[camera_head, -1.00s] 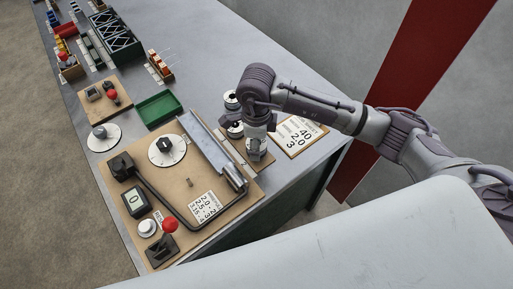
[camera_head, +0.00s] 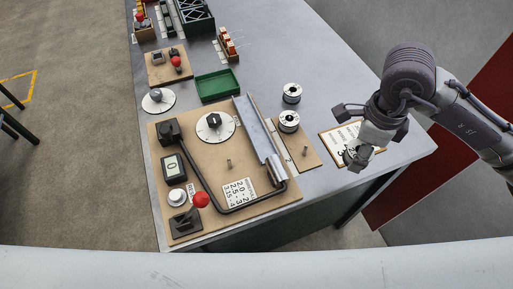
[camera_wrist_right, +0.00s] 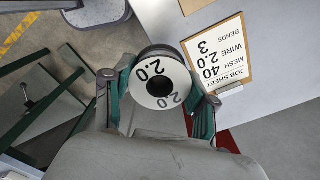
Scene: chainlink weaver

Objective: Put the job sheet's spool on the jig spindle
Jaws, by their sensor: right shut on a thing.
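My right gripper (camera_head: 362,150) is shut on a spool marked 2.0, held in the air near the table's right edge. The right wrist view shows the spool (camera_wrist_right: 160,78) between both fingers (camera_wrist_right: 160,100), its white face and dark centre hole toward the camera. The job sheet (camera_wrist_right: 222,62) reads mesh 40, wire 2.0, bends 3; it lies on the table (camera_head: 340,133), partly hidden by my gripper in the head view. The jig board (camera_head: 210,160) carries a short upright bare peg, apparently the spindle (camera_head: 229,163). My left gripper is out of view.
Two spools (camera_head: 291,92) (camera_head: 289,121) stand at the spool board (camera_head: 309,160), with a bare peg in front. A green tray (camera_head: 218,86) sits behind.

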